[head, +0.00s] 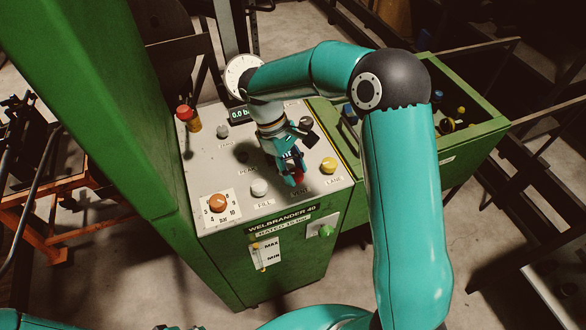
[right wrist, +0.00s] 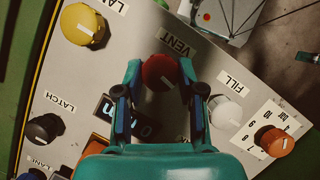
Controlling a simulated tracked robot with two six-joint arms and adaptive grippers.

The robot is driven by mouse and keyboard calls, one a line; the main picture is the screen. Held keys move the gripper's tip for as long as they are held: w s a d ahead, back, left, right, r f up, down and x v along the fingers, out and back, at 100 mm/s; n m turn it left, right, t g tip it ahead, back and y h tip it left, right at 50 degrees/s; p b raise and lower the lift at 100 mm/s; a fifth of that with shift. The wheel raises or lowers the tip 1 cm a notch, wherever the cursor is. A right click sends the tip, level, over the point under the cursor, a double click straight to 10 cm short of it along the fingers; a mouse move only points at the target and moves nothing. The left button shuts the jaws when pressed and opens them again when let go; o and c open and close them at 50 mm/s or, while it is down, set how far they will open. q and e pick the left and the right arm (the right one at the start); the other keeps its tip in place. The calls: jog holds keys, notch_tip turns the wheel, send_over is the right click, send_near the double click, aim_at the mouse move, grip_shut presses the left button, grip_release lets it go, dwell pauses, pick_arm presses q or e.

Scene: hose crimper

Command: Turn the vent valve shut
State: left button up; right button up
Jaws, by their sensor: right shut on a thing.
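The vent valve is a red round knob (right wrist: 160,72) on the sloping grey panel, beside the label VENT in the right wrist view. A short pale mark shows on its face. In the head view only a bit of the red knob (head: 299,178) shows, under my gripper. My right gripper (head: 293,172) points down at the panel's front edge and is shut on the knob, one finger on each side; the fingers also show in the right wrist view (right wrist: 161,80). My left gripper is not in view.
A white FILL knob (head: 259,187) and an orange dial knob (head: 217,203) stand left of the valve. A yellow knob (head: 329,165) stands close on its right. A red-topped post (head: 187,116) and a pressure display (head: 243,115) are further back. A green post (head: 95,100) rises at left.

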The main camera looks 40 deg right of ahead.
jog(key=shift+w+r+n+h, duration=0.1)
jog(key=shift+n+h, duration=0.3)
jog(key=shift+n, duration=0.7)
jog(key=shift+t, duration=0.3)
jog(key=o, duration=1.1)
jog(key=v, duration=1.1)
jog(key=shift+w+a+r, duration=0.15)
jog(key=shift+w+r, duration=0.05)
jog(key=shift+r, duration=0.15)
